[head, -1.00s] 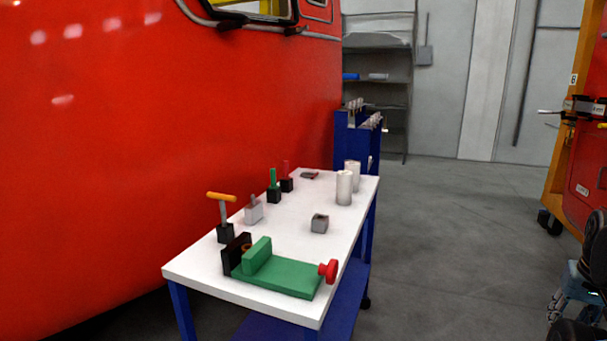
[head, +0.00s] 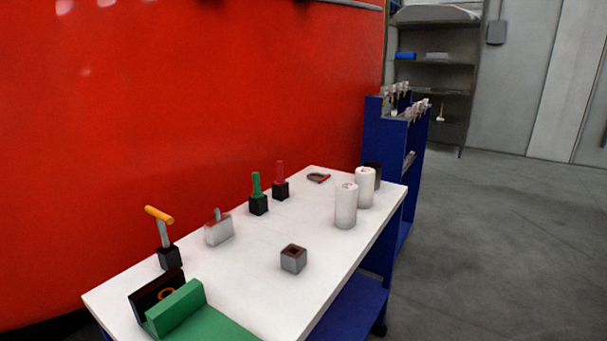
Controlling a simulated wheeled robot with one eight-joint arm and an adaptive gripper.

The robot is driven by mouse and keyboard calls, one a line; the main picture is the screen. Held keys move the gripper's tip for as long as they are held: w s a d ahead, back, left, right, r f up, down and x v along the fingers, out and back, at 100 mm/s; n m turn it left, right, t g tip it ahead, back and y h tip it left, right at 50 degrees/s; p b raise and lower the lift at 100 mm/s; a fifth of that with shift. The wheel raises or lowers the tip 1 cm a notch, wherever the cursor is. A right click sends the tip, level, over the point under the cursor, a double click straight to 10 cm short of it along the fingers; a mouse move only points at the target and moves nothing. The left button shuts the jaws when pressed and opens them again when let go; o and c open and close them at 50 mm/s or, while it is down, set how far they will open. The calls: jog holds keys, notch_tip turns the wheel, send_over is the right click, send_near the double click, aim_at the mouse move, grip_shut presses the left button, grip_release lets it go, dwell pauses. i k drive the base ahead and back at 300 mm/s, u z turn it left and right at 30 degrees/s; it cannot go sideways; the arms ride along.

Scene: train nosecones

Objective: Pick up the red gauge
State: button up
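The red gauge (head: 280,168) is a short upright red rod. It stands in a black block (head: 281,190) on the white table (head: 250,290), towards its far left side. A matching green rod (head: 256,184) stands in its own black block just left of and nearer than the red one. The lower end of the red rod is hidden in its block. My gripper is not in view.
An orange-handled tool (head: 160,228), a grey block (head: 219,230), a hollow grey cube (head: 293,258), white cylinders (head: 346,206) and a green vise (head: 190,315) share the table. A red train wall (head: 180,130) rises behind. Floor (head: 500,240) at right is clear.

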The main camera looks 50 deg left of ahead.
aim_at(279, 181)
jog(key=i, duration=1.55)
jog(key=u, duration=2.9)
